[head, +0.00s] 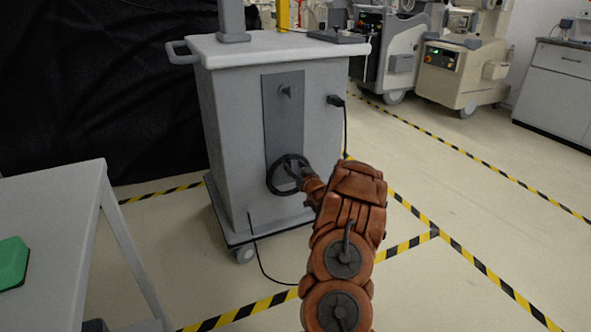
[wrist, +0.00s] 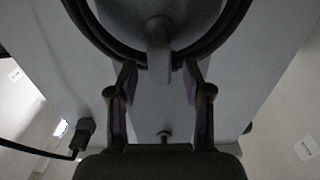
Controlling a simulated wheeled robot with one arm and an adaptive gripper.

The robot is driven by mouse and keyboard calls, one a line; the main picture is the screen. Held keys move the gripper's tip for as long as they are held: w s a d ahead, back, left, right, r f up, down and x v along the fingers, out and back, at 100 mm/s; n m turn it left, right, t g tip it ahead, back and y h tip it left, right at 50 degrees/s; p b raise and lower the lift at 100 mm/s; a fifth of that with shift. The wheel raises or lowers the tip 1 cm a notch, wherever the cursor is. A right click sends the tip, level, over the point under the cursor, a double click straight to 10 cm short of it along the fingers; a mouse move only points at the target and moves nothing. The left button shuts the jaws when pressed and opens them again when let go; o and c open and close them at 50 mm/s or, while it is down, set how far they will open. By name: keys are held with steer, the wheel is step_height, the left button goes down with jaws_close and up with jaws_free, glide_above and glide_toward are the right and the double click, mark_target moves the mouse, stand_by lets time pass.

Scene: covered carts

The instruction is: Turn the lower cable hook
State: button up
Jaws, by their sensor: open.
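The lower cable hook (wrist: 158,45) is a grey peg on the dark panel of the grey cart (head: 232,140). A black coiled cable (head: 270,178) loops around it, and the coil (wrist: 95,38) also shows in the wrist view. My gripper (head: 302,178) reaches in at the coil from the right, hiding much of the hook in the head view. In the wrist view my gripper (wrist: 160,76) is open, with one finger on each side of the hook's end. The fingertips are close to the cable; I cannot tell whether they touch it.
The upper hook (head: 288,92) is bare above on the panel (head: 284,120). A black plug (head: 335,101) with a hanging cord is on the cart's right side. A grey table (head: 50,200) with a green object (head: 13,262) stands at left.

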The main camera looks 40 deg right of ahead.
steer(key=shift+w, duration=0.1)
jaws_close()
stand_by(0.5)
